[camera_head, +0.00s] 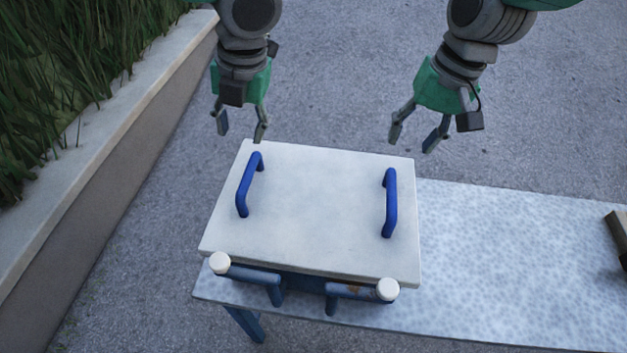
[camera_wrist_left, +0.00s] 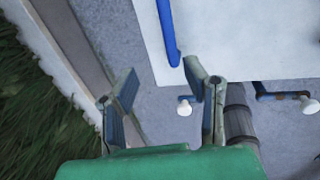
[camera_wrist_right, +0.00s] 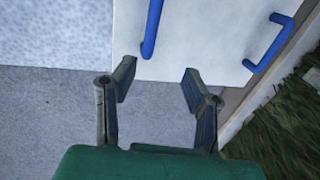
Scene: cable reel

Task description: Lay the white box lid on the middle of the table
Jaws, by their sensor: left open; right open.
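The white box lid (camera_head: 318,215) is a flat white plate with a blue handle on its left (camera_head: 249,185) and another on its right (camera_head: 390,203). It lies on top of the box at the left end of the table (camera_head: 530,260); most of the box is hidden. My left gripper (camera_head: 241,132) is open and empty, beyond the lid's far left corner. My right gripper (camera_head: 411,143) is open and empty, beyond the far right corner. The lid and a handle show in the left wrist view (camera_wrist_left: 235,40). Both handles show in the right wrist view (camera_wrist_right: 205,40).
Blue bars with white knobs (camera_head: 220,263) (camera_head: 387,289) stick out at the lid's near edge. The table is clear right of the lid, up to a brown object (camera_head: 618,238) at the right edge. A low wall (camera_head: 110,150) with grass runs along the left.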

